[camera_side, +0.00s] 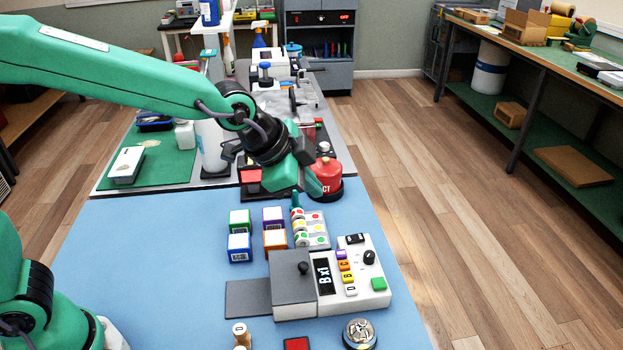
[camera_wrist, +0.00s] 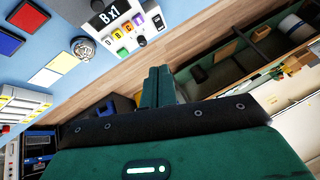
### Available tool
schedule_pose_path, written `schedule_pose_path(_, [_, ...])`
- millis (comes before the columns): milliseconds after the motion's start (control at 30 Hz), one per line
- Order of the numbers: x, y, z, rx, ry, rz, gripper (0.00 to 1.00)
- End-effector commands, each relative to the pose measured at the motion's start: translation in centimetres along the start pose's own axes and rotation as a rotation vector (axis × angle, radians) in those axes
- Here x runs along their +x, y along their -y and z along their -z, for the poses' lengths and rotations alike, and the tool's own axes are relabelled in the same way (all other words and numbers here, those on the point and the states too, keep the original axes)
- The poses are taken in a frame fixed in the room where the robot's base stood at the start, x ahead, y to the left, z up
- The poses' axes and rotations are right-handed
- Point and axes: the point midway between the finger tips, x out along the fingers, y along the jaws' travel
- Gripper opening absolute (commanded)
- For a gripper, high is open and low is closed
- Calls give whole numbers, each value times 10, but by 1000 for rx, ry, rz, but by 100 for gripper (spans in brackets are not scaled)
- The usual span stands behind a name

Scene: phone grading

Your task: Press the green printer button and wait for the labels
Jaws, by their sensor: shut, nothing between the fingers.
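The label printer (camera_side: 327,280) is a white and grey box on the blue mat, with a dark display reading "Bx1". Its green button (camera_side: 379,284) is at the front right corner of the panel. In the wrist view the printer (camera_wrist: 93,32) is at the top, with its green button (camera_wrist: 122,53) on its near edge. My gripper (camera_side: 314,186) hangs well behind the printer in the side view, near the red container, apart from the button. In the wrist view its fingers (camera_wrist: 160,84) are together and empty.
Several coloured boxes (camera_side: 239,247) and a rack of coloured dot stickers (camera_side: 311,229) stand behind the printer. A red container (camera_side: 325,177) is beside my gripper. The mat (camera_side: 160,260) is clear to the left.

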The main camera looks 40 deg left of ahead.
Motion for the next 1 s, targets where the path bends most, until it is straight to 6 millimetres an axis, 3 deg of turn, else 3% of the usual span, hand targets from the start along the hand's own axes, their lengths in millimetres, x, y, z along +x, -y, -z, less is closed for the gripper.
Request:
schedule_pose_path(300, [58, -35, 49, 225, -55, -37, 0])
schedule_pose_path(500, [86, -57, 71, 336, -87, -50, 0])
schedule_pose_path(733, [101, -70, 82, 397, -107, -56, 0])
schedule_pose_path(1000, [102, -72, 84, 404, -110, -56, 0])
